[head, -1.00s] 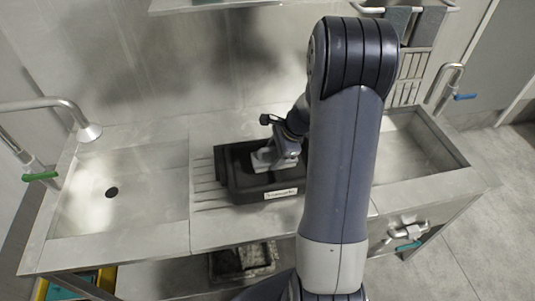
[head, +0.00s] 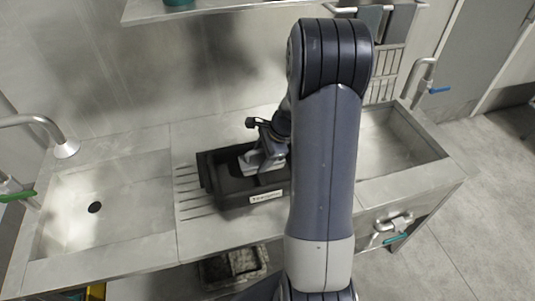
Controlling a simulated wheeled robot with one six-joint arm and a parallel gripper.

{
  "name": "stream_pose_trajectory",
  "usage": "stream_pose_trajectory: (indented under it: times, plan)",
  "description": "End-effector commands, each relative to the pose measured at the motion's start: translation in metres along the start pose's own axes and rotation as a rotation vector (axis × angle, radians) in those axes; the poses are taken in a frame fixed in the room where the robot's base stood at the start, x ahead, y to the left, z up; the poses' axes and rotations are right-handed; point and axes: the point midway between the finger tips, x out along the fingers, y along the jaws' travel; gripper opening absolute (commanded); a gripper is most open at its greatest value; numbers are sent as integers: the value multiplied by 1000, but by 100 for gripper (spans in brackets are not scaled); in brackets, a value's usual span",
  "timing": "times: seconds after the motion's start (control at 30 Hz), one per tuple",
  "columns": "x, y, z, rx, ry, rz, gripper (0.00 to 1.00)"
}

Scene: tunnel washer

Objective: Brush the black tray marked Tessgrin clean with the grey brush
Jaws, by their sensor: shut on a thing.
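The black tray (head: 222,196) stands on the ribbed steel drainboard between two sinks. A white label (head: 266,196) is on its front wall, with print too small to read for certain. My gripper (head: 259,163) reaches down into the tray from above, inside its walls. It is shut on the pale grey brush (head: 248,164), of which only a small part shows low in the tray. I cannot tell whether the bristles touch the floor of the tray. My arm hides the tray's right end, and dirt on its floor cannot be made out.
The left sink (head: 120,205) and right sink (head: 395,145) are empty. A tap (head: 66,149) hangs over the left one. A shelf (head: 225,8) runs along the wall above. A dark bin (head: 232,266) sits below the counter. Open floor lies to the right.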

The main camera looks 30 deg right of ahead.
Motion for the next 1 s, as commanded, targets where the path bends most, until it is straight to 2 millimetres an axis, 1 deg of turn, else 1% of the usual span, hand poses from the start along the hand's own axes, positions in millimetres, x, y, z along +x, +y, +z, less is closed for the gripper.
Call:
stream_pose_trajectory:
  times: [0.03, 0.13, 0.47, 0.57, 1.0]
  plan:
    - [2, 0, 5, -2, 0, 0, 10]
    - [5, 0, 12, -2, 1, -1, 10]
    - [5, -1, 14, 0, 1, -2, 10]
    - [-1, -2, 16, 0, 1, -2, 10]
    - [-50, -11, 36, 1, 0, -2, 10]
